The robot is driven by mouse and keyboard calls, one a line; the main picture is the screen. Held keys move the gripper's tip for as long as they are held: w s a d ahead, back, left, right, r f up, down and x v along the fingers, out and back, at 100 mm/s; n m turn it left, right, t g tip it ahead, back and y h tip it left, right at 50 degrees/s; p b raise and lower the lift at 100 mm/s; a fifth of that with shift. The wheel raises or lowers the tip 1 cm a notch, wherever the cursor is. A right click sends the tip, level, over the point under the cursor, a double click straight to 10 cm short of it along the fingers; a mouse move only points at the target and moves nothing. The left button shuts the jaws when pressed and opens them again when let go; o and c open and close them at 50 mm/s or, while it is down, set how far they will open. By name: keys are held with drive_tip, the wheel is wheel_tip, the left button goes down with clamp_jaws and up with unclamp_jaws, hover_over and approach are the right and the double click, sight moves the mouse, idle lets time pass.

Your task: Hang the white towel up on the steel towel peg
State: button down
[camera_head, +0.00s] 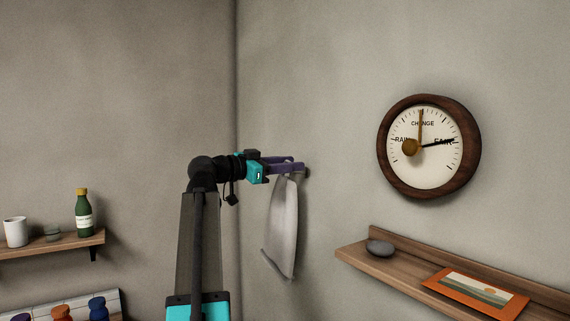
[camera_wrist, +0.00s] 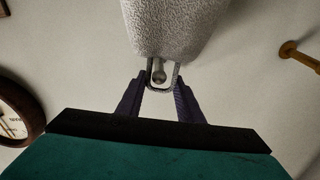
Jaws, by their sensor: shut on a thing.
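The white towel (camera_head: 283,228) hangs down from my gripper (camera_head: 297,167), close to the right wall. In the wrist view the towel (camera_wrist: 172,25) fills the top middle, with a small grey loop (camera_wrist: 149,83) at its edge. My gripper (camera_wrist: 160,92) is shut on the loop, one dark finger at each side. The round end of the steel towel peg (camera_wrist: 159,74) shows inside the loop's outline. I cannot tell whether the loop is around the peg or only in front of it. In the head view the peg is mostly hidden by my fingers.
A round wooden barometer (camera_head: 468,150) hangs on the wall to the right. Below it a wooden shelf (camera_head: 350,252) holds a grey stone (camera_head: 380,247) and a picture (camera_head: 477,294). Another shelf (camera_head: 40,246) is at the left. A wooden peg (camera_wrist: 298,54) shows in the wrist view.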

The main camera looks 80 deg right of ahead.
drive_tip(key=shift+p+x, duration=0.35)
drive_tip(key=shift+x, duration=0.55)
drive_tip(key=shift+s+d+f+b, duration=0.4)
drive_tip(key=shift+f+b, duration=0.3)
drive_tip(key=shift+b, duration=0.3)
drive_tip(key=shift+f, duration=0.1)
drive_tip(key=c, duration=1.2)
unclamp_jaws()
drive_tip(key=shift+o, duration=0.2)
drive_tip(key=b+v, duration=0.3)
drive_tip(key=v, duration=1)
drive_tip(key=shift+w+a, duration=0.25)
drive_tip(key=shift+a, duration=0.05)
